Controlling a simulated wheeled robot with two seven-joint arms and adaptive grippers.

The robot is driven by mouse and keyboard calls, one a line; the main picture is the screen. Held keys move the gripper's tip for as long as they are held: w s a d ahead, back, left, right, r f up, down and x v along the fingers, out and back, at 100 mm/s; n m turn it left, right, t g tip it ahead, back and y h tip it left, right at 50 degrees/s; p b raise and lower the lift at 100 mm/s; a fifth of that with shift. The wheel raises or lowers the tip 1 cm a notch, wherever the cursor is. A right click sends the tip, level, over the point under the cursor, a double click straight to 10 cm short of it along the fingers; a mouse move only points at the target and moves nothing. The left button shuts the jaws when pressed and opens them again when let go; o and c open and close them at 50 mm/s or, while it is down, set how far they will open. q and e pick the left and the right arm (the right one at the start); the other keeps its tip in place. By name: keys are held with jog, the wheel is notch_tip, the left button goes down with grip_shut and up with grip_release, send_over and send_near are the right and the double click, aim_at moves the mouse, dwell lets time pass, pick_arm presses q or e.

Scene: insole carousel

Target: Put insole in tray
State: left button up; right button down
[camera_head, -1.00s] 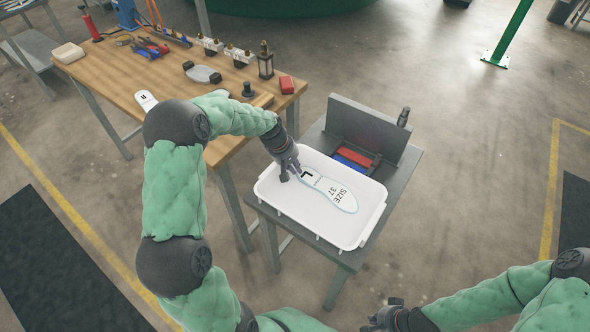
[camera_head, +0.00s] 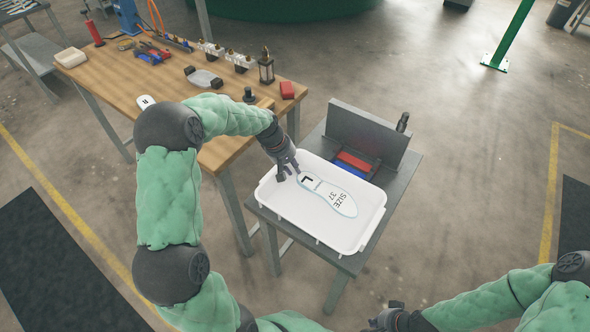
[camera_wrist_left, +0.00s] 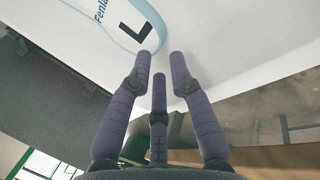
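A white insole (camera_head: 329,192) marked "L" and "SIZE 37" lies in the white tray (camera_head: 366,238). In the left wrist view its rounded "L" end (camera_wrist_left: 120,25) is just beyond my fingertips. My left gripper (camera_head: 286,172) is over the tray's left side, beside that end of the insole. In the wrist view its fingers (camera_wrist_left: 161,62) are spread with nothing between them. Another insole end (camera_head: 146,101), marked with a letter, shows on the wooden table, partly hidden by my left arm. My right gripper (camera_head: 385,318) is at the bottom edge, away from the tray, its fingers unclear.
The tray sits on a small grey table (camera_head: 400,184) with an upright grey panel (camera_head: 366,134) and red and blue pieces (camera_head: 352,162) behind it. The wooden workbench (camera_head: 130,78) holds tools, a lantern (camera_head: 266,66) and a red block (camera_head: 287,90).

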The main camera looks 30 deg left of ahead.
pick_arm(q)
jog(key=p+v, duration=0.2)
jog(key=v, duration=0.7)
